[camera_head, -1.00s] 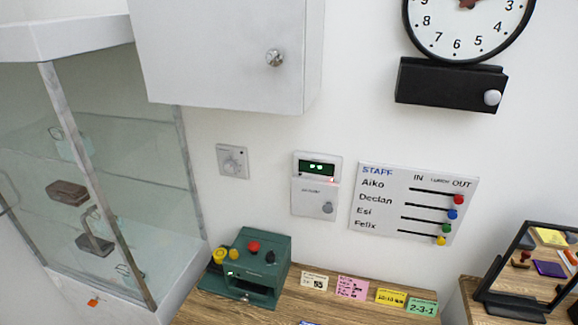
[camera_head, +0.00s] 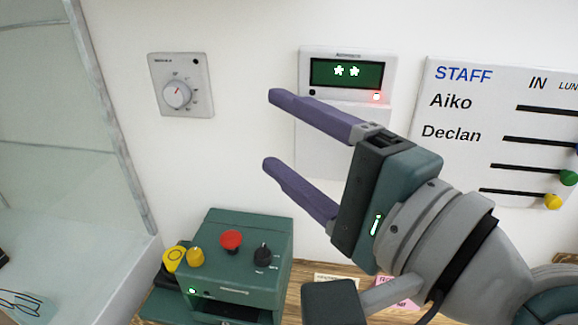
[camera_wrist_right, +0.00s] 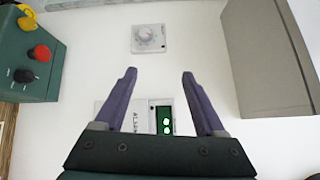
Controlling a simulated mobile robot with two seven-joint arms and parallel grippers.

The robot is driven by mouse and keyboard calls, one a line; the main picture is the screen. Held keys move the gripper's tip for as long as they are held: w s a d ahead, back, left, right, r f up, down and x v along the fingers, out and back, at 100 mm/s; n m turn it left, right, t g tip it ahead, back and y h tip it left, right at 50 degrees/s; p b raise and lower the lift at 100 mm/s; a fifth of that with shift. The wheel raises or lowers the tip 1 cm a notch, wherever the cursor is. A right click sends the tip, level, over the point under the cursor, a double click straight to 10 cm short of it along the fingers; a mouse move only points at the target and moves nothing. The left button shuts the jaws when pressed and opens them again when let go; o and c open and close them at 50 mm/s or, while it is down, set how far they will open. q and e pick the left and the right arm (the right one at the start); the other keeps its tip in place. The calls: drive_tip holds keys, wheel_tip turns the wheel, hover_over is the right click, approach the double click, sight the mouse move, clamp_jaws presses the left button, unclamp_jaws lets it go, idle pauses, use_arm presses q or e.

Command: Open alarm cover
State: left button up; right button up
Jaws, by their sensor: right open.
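The white alarm panel (camera_head: 392,72) hangs on the wall, its dark green display showing two symbols and a red light lit at its lower right. Its white cover (camera_head: 310,150) is below the display and looks flat; my right gripper and hand hide much of it, and its knob is not visible. My right gripper (camera_head: 271,130) is open and empty, fingers pointing left in front of the panel. In the right wrist view the gripper (camera_wrist_right: 159,72) has its fingers spread, with the panel's display (camera_wrist_right: 164,120) beyond them. My left gripper is not in view.
A dial plate (camera_head: 182,85) is on the wall to the left. A green machine (camera_head: 235,262) with red, yellow and black controls stands below left. A staff board (camera_head: 470,100) is at the right. A glass cabinet (camera_head: 60,150) is at far left. A grey cabinet (camera_wrist_right: 275,65) shows in the wrist view.

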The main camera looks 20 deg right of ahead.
drive_tip(key=w+d+f+m+t+h+b, duration=0.1)
drive_tip(key=d+f+m+t+h+b, duration=0.2)
drive_tip(key=d+f+m+h+b, duration=0.35)
drive_tip(key=m+h+b, duration=0.6)
drive_tip(key=m+h, duration=0.2)
drive_tip(key=m, duration=0.7)
approach(339, 148)
drive_tip(key=w+d+r, duration=0.2)
drive_tip(key=d+r, duration=0.2)
drive_tip(key=d, duration=0.2)
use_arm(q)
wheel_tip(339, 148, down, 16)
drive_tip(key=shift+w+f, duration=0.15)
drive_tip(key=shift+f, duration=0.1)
use_arm(e)
drive_tip(key=shift+w+d+f, duration=0.15)
drive_tip(key=shift+w, duration=0.15)
drive_tip(key=shift+c, duration=0.3)
clamp_jaws()
